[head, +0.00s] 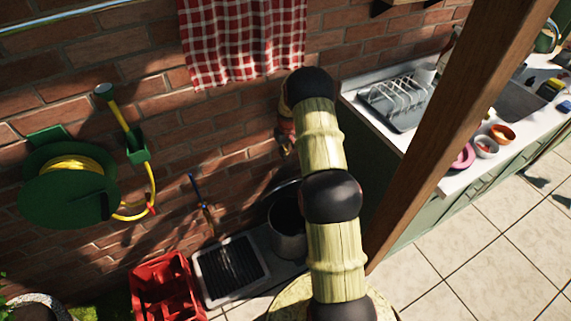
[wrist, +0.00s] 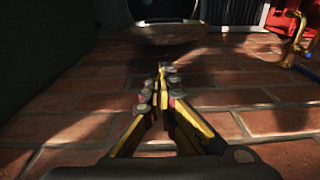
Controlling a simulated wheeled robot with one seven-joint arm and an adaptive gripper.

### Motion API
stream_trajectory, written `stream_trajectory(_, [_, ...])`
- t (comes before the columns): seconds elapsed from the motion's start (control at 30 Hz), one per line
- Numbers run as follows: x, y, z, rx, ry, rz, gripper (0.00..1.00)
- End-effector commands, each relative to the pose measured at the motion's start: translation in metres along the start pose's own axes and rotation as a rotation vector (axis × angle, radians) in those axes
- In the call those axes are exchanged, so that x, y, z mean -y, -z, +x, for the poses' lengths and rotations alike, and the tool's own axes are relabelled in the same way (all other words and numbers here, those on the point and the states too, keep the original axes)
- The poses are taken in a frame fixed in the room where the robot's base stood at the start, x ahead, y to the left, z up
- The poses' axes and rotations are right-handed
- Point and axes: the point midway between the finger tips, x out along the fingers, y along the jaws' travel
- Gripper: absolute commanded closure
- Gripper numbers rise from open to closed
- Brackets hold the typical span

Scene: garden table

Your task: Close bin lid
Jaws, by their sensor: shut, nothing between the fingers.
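The grey cylindrical bin (head: 288,246) stands on the floor against the brick wall, partly behind my arm in the head view. Its dark inside shows, so it is open. A thin curved rim at its back, next to the wall, looks like the raised lid (head: 283,186). In the wrist view the rounded grey lid (wrist: 172,34) shows at the top centre, with the dark bin opening (wrist: 160,10) beyond it. My gripper (head: 285,150) is close to the wall above the bin. In the wrist view my gripper (wrist: 164,70) is shut and empty, its tips apart from the lid.
A red crate (head: 166,290) and a floor drain grate (head: 230,270) lie left of the bin. A green hose reel (head: 65,185) and a checked cloth (head: 240,40) hang on the wall. A wooden post (head: 460,110) and a sink counter (head: 385,125) stand to the right.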

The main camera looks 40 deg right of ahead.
Motion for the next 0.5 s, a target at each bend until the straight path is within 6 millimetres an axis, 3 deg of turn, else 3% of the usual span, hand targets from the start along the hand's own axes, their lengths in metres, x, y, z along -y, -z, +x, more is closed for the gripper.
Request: stream_trajectory(0.5, [0.0, -0.001, 0.095, 0.002, 0.001, 0.002, 1.0])
